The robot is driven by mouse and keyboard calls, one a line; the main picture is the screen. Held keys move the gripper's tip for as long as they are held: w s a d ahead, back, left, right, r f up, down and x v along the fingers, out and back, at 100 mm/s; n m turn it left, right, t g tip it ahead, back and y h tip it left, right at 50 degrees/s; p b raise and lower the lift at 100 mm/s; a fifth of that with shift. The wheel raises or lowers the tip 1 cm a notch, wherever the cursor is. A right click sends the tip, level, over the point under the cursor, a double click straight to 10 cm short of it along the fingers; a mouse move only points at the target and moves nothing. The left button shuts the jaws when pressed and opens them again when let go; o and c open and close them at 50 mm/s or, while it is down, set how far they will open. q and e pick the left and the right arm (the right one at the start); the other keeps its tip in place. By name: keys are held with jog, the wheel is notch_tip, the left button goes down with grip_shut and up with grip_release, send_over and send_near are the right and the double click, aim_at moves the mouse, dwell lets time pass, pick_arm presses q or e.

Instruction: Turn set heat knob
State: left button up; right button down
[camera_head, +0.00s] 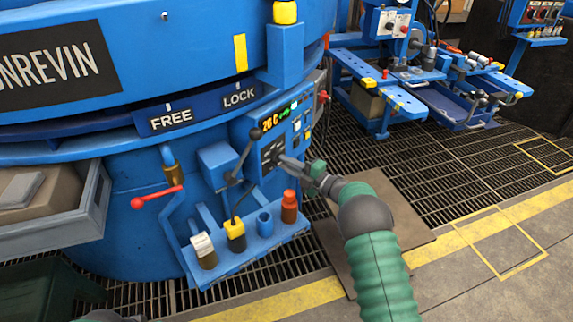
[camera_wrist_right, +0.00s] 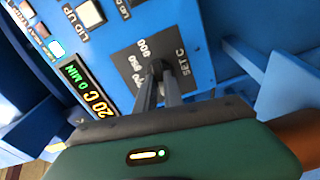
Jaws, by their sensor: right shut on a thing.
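The set heat knob (camera_wrist_right: 156,67) is a small dark knob on a dark dial plate (camera_wrist_right: 178,62) marked "SET C", with numbers around it, in the right wrist view. In the head view the dial plate (camera_head: 271,154) is on the blue control panel (camera_head: 252,131), below a display (camera_head: 270,122) reading 20 C. My right gripper (camera_head: 284,161) reaches the dial from the right. In the right wrist view its two fingers (camera_wrist_right: 159,88) are closed around the knob, which they partly hide. The wrist display (camera_wrist_right: 91,98) reads 20 C, 0 MIN. My left gripper is not clearly visible.
A rack (camera_head: 232,258) with several coloured-top holders is below. A red-handled crank (camera_head: 158,195) is farther left. Lid buttons (camera_wrist_right: 87,14) sit by the dial. Open grated floor lies to the right.

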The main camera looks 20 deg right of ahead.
jog(key=shift+s+a+f, duration=0.1)
jog(key=shift+f, duration=0.2)
jog(key=c, duration=1.6)
grip_release()
jog(key=shift+o, duration=0.7)
jog(key=shift+r, duration=0.15)
jog(key=p+v, duration=0.6)
jog(key=v, duration=1.1)
